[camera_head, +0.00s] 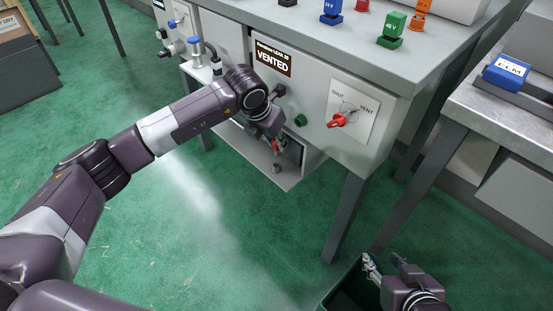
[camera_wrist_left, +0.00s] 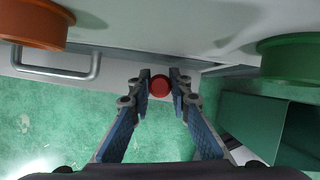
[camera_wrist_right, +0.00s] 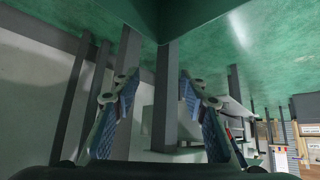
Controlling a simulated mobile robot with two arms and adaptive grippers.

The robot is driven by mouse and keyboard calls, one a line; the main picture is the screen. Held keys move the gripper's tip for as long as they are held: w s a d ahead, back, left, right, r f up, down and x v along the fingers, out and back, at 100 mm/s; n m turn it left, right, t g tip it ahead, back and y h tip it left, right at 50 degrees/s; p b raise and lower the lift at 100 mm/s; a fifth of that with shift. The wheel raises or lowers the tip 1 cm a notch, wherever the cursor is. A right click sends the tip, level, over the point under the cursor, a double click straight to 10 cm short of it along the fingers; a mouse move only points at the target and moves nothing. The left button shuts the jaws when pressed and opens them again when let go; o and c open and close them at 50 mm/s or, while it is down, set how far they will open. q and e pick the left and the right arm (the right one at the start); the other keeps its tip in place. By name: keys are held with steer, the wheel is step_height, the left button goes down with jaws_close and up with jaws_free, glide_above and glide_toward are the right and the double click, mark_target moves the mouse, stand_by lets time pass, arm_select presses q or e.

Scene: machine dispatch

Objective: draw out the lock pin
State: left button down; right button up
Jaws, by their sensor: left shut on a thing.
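The lock pin shows as a round red head (camera_wrist_left: 160,86) between the fingertips in the left wrist view. My left gripper (camera_head: 277,148) is shut on it at the machine's front, below the panel edge. The pin's shaft is hidden, so I cannot tell how deep it sits. A bit of red also shows at the fingertips in the head view. My right gripper (camera_head: 370,267) is low at the bottom right of the head view. In the right wrist view (camera_wrist_right: 157,85) its fingers are apart with nothing between them.
The machine panel carries a red rotary handle (camera_head: 341,119), a green knob (camera_head: 300,120) and a "VENTED" sign (camera_head: 273,58). A dark green bin (camera_head: 345,288) stands by my right gripper. A metal table (camera_head: 500,120) is at right. Open green floor lies in front.

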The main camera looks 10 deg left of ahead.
arm_select(q)
steer(key=shift+r, duration=0.15)
arm_select(e)
steer(key=shift+s, duration=0.1)
arm_select(q)
steer(key=shift+r, duration=0.1)
steer(key=shift+r+p, duration=0.55)
steer(key=shift+r, duration=0.4)
arm_select(e)
steer(key=s+d+f+g+h, duration=0.1)
steer(key=s+d+f+g, duration=0.1)
steer(key=s, duration=0.5)
steer(key=shift+s+d+f+g, duration=0.35)
steer(key=shift+f+g, duration=0.5)
steer(key=shift+g, duration=0.15)
